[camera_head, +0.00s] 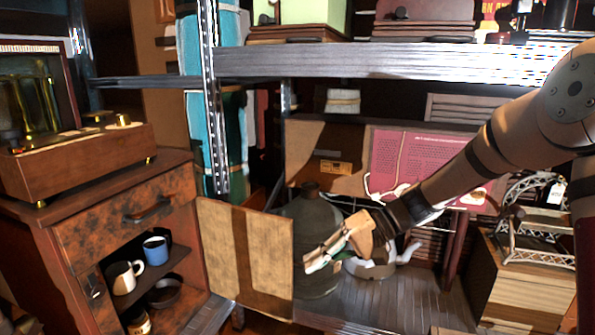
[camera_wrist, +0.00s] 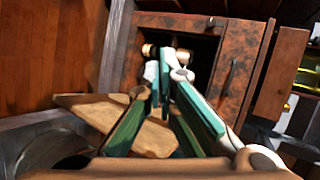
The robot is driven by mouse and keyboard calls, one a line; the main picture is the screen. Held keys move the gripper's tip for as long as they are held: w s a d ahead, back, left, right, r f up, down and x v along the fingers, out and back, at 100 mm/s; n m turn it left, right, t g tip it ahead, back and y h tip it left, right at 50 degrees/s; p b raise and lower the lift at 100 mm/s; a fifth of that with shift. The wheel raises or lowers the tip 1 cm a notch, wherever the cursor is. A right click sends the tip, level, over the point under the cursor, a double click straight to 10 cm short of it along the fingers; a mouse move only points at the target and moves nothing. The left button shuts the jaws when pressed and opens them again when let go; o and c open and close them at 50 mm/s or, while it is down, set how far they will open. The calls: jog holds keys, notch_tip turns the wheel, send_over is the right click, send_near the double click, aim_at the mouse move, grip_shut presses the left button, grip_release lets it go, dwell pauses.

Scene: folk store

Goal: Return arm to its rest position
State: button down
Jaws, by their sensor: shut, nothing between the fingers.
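My brown arm reaches in from the right in the head view. Whether the fingers touch the flap or the jug cannot be told.
A metal shelf (camera_head: 400,62) spans above my arm. The cabinet at left (camera_head: 60,235) holds a white mug (camera_head: 122,278) and a blue mug (camera_head: 155,249). A wooden crate (camera_head: 525,285) with a metal rack stands at right.

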jog(key=s+d+r+h, duration=0.3)
jog(key=s+r+h, duration=0.1)
jog(key=s, duration=0.6)
jog(key=s+d+r+h, duration=0.3)
jog(key=s+h, duration=0.1)
jog(key=s, duration=0.6)
jog(key=s+d+m+t+h, duration=0.1)
jog(key=s+d+h, duration=0.1)
jog(key=s+d, duration=0.45)
jog(key=s+d+h, duration=0.2)
jog(key=s+d, duration=0.1)
jog(key=s, duration=0.7)
notch_tip(320, 180, up, 37)
jog(key=t+p, duration=0.4)
jog(key=p, duration=3.1)
